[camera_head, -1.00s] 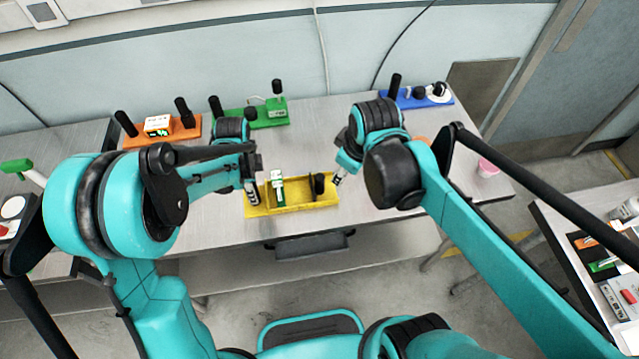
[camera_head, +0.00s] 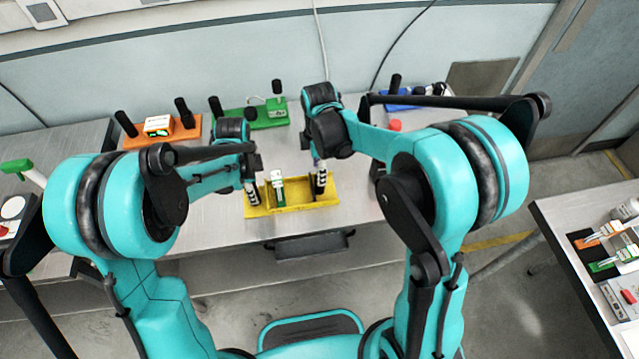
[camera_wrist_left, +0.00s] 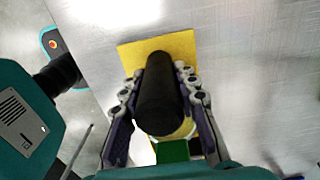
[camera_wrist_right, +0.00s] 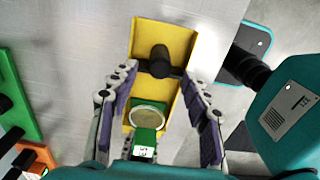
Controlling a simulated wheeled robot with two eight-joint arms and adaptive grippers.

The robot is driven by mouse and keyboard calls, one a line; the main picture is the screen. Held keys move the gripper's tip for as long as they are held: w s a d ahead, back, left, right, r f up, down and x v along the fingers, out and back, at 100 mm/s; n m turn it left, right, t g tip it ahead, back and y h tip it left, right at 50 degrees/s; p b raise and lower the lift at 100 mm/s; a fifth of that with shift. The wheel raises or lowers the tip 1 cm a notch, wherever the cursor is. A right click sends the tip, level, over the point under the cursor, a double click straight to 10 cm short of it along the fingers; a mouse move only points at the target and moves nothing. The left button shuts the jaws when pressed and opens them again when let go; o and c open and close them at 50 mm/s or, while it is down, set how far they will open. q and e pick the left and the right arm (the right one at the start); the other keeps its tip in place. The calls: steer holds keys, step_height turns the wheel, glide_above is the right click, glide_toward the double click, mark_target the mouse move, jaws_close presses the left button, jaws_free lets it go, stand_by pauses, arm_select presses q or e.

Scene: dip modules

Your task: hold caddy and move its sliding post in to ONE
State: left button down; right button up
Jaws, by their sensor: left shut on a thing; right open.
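The yellow caddy (camera_head: 292,208) lies on the steel table. A green module (camera_head: 277,188) with a small white display stands in its left half; the right wrist view shows its round pale top. My left gripper (camera_head: 252,190) is shut on a black upright post (camera_wrist_left: 160,95) at the caddy's left end. A second black post (camera_wrist_right: 159,60), on a dark crosspiece, stands toward the right end. My right gripper (camera_wrist_right: 163,78) is open above the caddy, its fingers apart on either side of this post, apparently not touching it. No ONE mark is readable.
Behind the caddy stand an orange holder (camera_head: 188,133), a green holder (camera_head: 268,122) and a blue one (camera_head: 402,98), partly hidden by my right arm. A red round thing (camera_head: 395,125) is near that arm. A drawer handle (camera_head: 310,245) is at the table's front.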

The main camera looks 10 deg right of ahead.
step_height(320, 180, down, 8)
steer(key=shift+r, duration=0.1)
jaws_close()
